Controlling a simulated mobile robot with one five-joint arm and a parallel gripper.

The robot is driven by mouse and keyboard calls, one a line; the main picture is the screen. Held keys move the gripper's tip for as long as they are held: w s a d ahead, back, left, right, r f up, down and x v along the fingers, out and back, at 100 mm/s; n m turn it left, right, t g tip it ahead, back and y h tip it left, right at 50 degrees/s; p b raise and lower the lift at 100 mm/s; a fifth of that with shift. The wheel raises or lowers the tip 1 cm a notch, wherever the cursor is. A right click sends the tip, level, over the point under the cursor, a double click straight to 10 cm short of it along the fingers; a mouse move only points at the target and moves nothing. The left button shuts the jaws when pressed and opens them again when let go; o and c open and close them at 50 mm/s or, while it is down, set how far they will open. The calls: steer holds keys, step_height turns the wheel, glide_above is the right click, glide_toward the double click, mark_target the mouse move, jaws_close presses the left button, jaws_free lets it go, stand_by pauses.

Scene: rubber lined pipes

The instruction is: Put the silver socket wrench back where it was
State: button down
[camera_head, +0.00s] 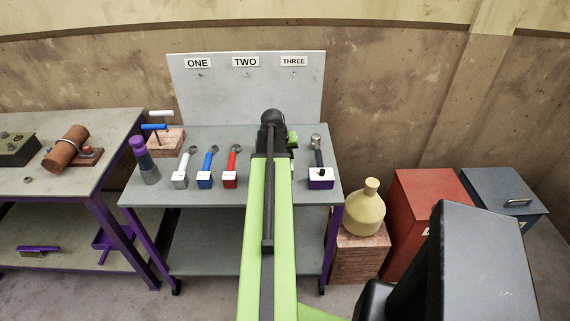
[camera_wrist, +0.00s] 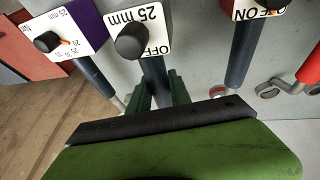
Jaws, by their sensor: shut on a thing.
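My gripper (camera_wrist: 160,88) is shut on the dark grey-blue shaft of a tool with a pale box head (camera_wrist: 153,38), which looks like the silver socket wrench. The box carries the words "25 mm" and "OFF" and a black knob. In the wrist view it sits between a purple-sided box tool (camera_wrist: 92,28) and another box tool marked "ON" (camera_wrist: 262,8). In the head view my arm hides the held tool; only part of my gripper (camera_head: 291,138) shows over the bench. I cannot tell whether the held tool touches the bench.
The grey bench (camera_head: 225,197) holds silver (camera_head: 181,172), blue (camera_head: 207,170) and red (camera_head: 231,170) ring-ended wrenches left of my arm. The purple-box tool (camera_head: 320,177) lies to its right. Behind stands a board (camera_head: 250,98) labelled ONE, TWO, THREE, with small pegs and nothing hanging.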

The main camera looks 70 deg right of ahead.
step_height(320, 180, down, 4)
steer(key=b, duration=0.4)
steer(key=shift+w+r, duration=0.15)
steer(key=shift+r, duration=0.1)
steer(key=shift+f, duration=0.25)
steer(key=c, duration=1.2)
jaws_free()
steer(key=shift+r, duration=0.1)
steer(key=p+v, duration=1.6)
steer(key=v, duration=0.1)
steer(key=shift+r, duration=0.2)
